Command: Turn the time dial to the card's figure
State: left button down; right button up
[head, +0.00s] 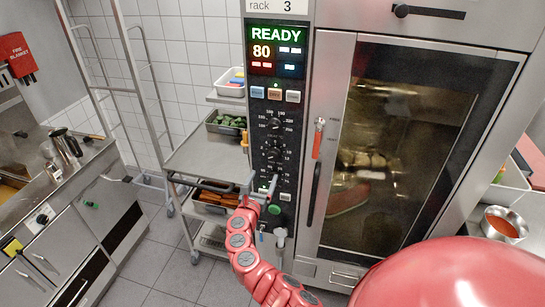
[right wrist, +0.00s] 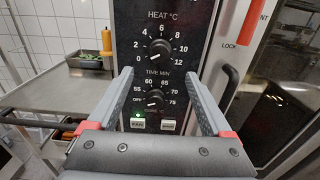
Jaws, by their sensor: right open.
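The oven's control panel (head: 256,103) shows READY and 80 on its display. A white card (head: 277,6) above it reads "rack 3". The time dial (head: 274,156) is the black knob with a 0 to 12 scale; it also shows in the right wrist view (right wrist: 160,49), with "TIME MIN" beneath it. My left gripper is out of view.
The heat dial (head: 273,132) sits above the time dial. The glass oven door (head: 385,140) with its long handle (head: 314,188) is right of the panel. A steel trolley (head: 190,160) with food trays stands close on the left.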

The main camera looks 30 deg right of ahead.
send_near(273, 155)
jog(key=x, duration=0.4)
jog(key=b+x, duration=0.2)
jog(key=b, duration=0.2)
jog(key=f+b+x, duration=0.1)
jog(key=b+x, duration=0.1)
jog(key=b, duration=0.2)
jog(key=shift+w+d, duration=0.2)
jog(key=shift+w+d+r+b, duration=0.3)
jog(key=shift+r+b, duration=0.05)
jog(key=shift+b, duration=0.05)
jog(key=shift+s+r, duration=0.1)
jog(key=shift+r, duration=0.05)
grip_shut()
